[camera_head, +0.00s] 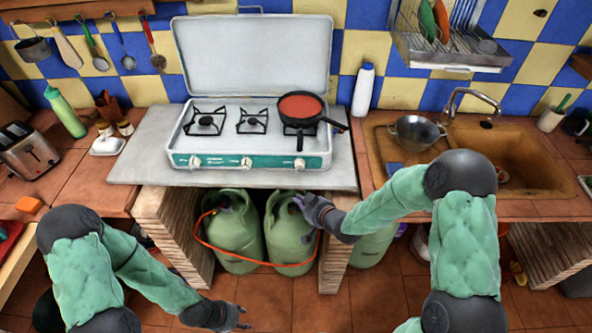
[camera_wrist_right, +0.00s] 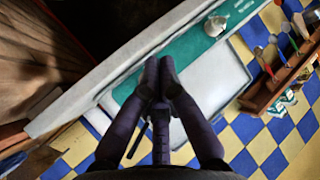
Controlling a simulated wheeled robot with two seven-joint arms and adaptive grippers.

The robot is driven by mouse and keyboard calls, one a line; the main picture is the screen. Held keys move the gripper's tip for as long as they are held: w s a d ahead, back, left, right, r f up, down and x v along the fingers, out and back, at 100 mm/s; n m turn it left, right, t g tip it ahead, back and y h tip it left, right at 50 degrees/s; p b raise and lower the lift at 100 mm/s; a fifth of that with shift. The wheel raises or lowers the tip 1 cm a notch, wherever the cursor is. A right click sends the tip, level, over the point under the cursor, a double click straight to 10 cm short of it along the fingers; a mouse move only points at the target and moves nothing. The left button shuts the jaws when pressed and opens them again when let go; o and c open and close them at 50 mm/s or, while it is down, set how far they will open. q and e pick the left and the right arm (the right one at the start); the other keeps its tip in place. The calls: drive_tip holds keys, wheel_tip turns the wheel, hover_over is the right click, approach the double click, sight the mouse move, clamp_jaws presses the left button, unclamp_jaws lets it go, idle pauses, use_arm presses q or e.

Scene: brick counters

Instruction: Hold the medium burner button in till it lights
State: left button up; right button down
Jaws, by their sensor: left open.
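The white gas stove (camera_head: 255,105) stands on the grey counter with its lid raised. Its green front panel (camera_head: 222,161) carries a left knob (camera_head: 194,162), a middle knob (camera_head: 246,163) and a right knob (camera_head: 300,163); I cannot tell which is the medium burner's. My right gripper (camera_head: 297,201) is below the panel, in front of the gas bottles, apart from the knobs. In the right wrist view its fingers (camera_wrist_right: 160,66) are together and empty, with a pale knob (camera_wrist_right: 215,25) beyond. My left gripper (camera_head: 246,318) is open and empty, low over the floor.
Green gas bottles (camera_head: 234,235) with an orange hose stand under the grey counter (camera_head: 140,165). A sink (camera_head: 530,155) is at right and a toaster (camera_head: 27,150) at left.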

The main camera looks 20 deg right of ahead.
sight(299, 169)
drive_tip(key=shift+w, duration=0.15)
drive_tip(key=w, duration=0.2)
drive_tip(key=w+d, duration=0.1)
drive_tip(key=w, duration=0.1)
drive_tip(key=w+d, duration=0.1)
drive_tip(key=w, duration=0.2)
drive_tip(key=shift+d+f, duration=0.1)
drive_tip(key=shift+w+d, duration=0.15)
drive_tip(key=shift+w, duration=0.45)
drive_tip(key=shift+w+d, duration=0.1)
drive_tip(key=shift+w, duration=0.1)
idle(1.1)
drive_tip(key=shift+w, duration=0.2)
drive_tip(key=shift+w+d, duration=0.15)
drive_tip(key=shift+w, duration=0.25)
idle(2.3)
drive_tip(key=shift+s, duration=0.15)
drive_tip(key=shift+s+a+b, duration=0.25)
drive_tip(key=shift+s+b, duration=0.1)
drive_tip(key=shift+s, duration=0.3)
drive_tip(key=shift+s, duration=0.1)
